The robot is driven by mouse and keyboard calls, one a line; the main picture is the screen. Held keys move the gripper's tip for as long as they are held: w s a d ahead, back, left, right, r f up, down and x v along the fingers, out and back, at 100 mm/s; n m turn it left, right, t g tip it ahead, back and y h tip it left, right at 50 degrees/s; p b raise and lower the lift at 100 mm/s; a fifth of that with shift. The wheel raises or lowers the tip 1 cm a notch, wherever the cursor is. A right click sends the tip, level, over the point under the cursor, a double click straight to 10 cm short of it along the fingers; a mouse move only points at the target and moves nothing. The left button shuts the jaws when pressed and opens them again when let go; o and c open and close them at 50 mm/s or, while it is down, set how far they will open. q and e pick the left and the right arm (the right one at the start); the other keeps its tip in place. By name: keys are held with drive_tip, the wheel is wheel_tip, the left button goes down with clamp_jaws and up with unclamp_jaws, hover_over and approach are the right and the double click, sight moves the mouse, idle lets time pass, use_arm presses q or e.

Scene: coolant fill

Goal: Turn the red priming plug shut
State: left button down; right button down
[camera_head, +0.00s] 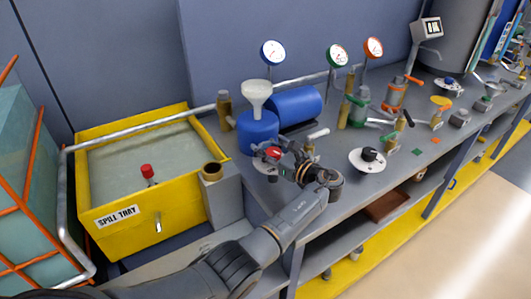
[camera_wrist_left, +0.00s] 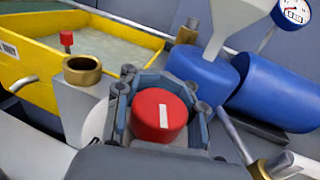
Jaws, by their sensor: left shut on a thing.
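The red priming plug (camera_head: 273,152) is a round red knob with a white bar mark on top, sitting on the grey bench. In the left wrist view the fingers (camera_wrist_left: 156,108) frame the plug on both sides. The plug's lower part is hidden by the gripper. My right gripper is not in view.
A blue container (camera_head: 257,132) with a white funnel (camera_head: 256,95) and a blue cylinder (camera_head: 296,106) stand just behind. A brass-topped grey post (camera_head: 212,172) and the yellow spill tray (camera_head: 177,217) are to the left. A black knob on a white disc (camera_head: 368,159) is to the right.

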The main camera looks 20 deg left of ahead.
use_arm(q)
drive_tip(key=shift+s+f+n+g+y+b, duration=0.15)
drive_tip(key=shift+f+n+g+y+b, duration=0.2)
drive_tip(key=shift+g, duration=0.45)
drive_tip(key=shift+r, duration=0.1)
drive_tip(key=c, duration=1.1)
unclamp_jaws()
drive_tip(key=shift+r, duration=0.1)
drive_tip(key=shift+o, duration=0.2)
drive_tip(key=shift+r, duration=0.1)
wheel_tip(320, 180, up, 10)
drive_tip(key=shift+o, duration=0.4)
